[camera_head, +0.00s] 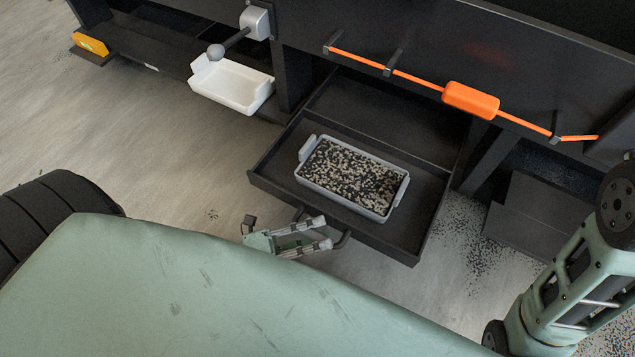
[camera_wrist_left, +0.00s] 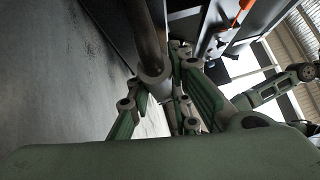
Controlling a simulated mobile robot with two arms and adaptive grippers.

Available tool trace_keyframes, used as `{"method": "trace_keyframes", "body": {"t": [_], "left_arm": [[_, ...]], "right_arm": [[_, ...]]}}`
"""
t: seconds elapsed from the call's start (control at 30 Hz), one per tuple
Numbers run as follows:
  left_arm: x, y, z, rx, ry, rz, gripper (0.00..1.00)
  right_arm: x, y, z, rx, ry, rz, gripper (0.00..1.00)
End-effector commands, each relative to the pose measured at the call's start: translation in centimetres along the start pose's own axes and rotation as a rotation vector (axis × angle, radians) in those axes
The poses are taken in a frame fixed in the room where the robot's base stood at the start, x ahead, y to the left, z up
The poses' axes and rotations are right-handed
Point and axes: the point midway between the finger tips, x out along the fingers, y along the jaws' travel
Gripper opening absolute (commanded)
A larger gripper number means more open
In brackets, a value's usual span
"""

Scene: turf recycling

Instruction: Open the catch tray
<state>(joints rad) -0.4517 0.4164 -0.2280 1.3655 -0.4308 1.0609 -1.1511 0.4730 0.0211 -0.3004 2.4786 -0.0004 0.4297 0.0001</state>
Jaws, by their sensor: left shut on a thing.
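The catch tray (camera_head: 262,178) is a dark, shallow drawer that stands pulled out from under the dark machine in the head view. A grey bin (camera_head: 345,198) filled with black and pale granules sits inside it. My left gripper (camera_head: 324,233) is at the drawer's front, shut on its dark handle (camera_head: 345,239). In the left wrist view the green finger links close around the round handle bar (camera_wrist_left: 148,40). My right arm shows at the right of the head view, but its gripper is out of frame.
A white tray (camera_head: 232,84) sits on a low ledge at the left, below a grey-knobbed lever (camera_head: 232,45). An orange bar with a block (camera_head: 470,99) runs along the machine front. Dark granules (camera_head: 465,235) lie on the floor right of the drawer. Floor left of the drawer is mostly clear.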

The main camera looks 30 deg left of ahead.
Motion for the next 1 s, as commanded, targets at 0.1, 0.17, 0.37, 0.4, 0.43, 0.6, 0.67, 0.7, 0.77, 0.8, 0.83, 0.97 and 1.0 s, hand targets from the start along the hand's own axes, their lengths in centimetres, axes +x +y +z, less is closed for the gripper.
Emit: {"method": "trace_keyframes", "body": {"t": [0.1,0.17,0.37,0.4,0.43,0.6,0.67,0.7,0.77,0.8,0.83,0.97,1.0], "left_arm": [[-0.1,0.2,0.0,0.004,0.001,0.008,0.19],[-0.1,0.2,0.0,0.003,0.001,0.008,0.25],[-0.1,0.1,0.0,0.001,0.000,0.005,0.38],[-0.1,0.1,0.0,0.001,0.000,0.004,0.38],[-0.1,0.1,0.0,0.001,0.000,0.004,0.38],[-0.1,0.1,0.0,0.000,0.000,0.003,0.38],[-0.3,0.1,0.0,0.000,-0.001,0.003,0.38],[-0.6,0.1,0.0,0.000,-0.001,0.004,0.38],[-1.4,0.1,0.0,-0.001,-0.001,0.004,0.38],[-2.0,0.2,0.0,-0.001,-0.001,0.006,0.38],[-2.6,0.1,0.0,-0.001,-0.001,0.006,0.38],[-5.4,0.2,-0.1,0.000,0.000,0.008,0.38],[-6.3,0.2,0.0,-0.001,0.000,0.008,0.38]], "right_arm": [[0.0,0.0,0.0,0.000,0.000,0.000,0.40],[0.0,0.0,0.0,0.000,0.000,0.000,0.40],[0.0,0.0,0.0,0.000,0.000,0.000,0.40],[0.0,0.0,0.0,0.000,0.000,0.000,0.40],[0.0,0.0,0.0,0.000,0.000,0.000,0.40],[-0.1,0.0,0.1,-0.001,-0.002,-0.001,0.40],[-0.1,0.0,0.1,-0.001,-0.002,-0.001,0.40],[-0.1,0.0,0.1,-0.001,-0.002,-0.001,0.40],[-0.1,0.0,0.1,-0.001,-0.002,0.000,0.40],[-0.1,0.0,0.0,-0.001,-0.002,0.000,0.40],[-0.1,0.0,0.0,-0.001,-0.001,0.000,0.40],[0.0,0.0,0.0,-0.001,-0.001,0.000,0.40],[0.0,0.0,0.0,0.000,-0.001,0.000,0.40]]}}
